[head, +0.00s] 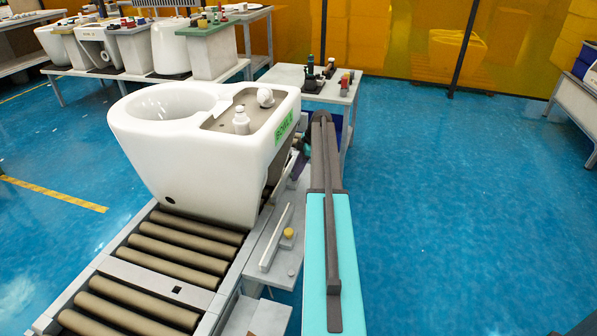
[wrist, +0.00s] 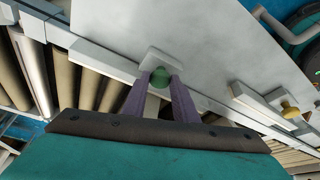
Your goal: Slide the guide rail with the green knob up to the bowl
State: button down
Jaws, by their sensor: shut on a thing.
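The white toilet bowl (head: 185,140) stands upright on the roller conveyor in the head view. My gripper (wrist: 160,82) shows in the wrist view with its two purple fingers shut on the green knob (wrist: 160,76). The knob sits on a small pale block (wrist: 153,59) beside the rollers. The guide rail under it is partly hidden by my fingers. In the head view my arm and the bowl hide the green knob. I cannot make out the bowl in the wrist view, so its gap to the rail does not show.
Rollers (head: 165,270) run along the left. A small table (head: 325,88) with parts stands behind my arm. The blue floor at right is clear.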

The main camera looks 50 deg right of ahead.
jog(key=shift+a, duration=0.3)
jog(key=c, duration=1.6)
grip_release()
jog(key=shift+o, duration=0.8)
jog(key=shift+d, duration=0.15)
jog(key=shift+d+r, duration=0.1)
jog(key=p+v, duration=0.1)
jog(key=v, duration=1.2)
jog(key=shift+s+r, duration=0.2)
jog(key=shift+r, duration=0.05)
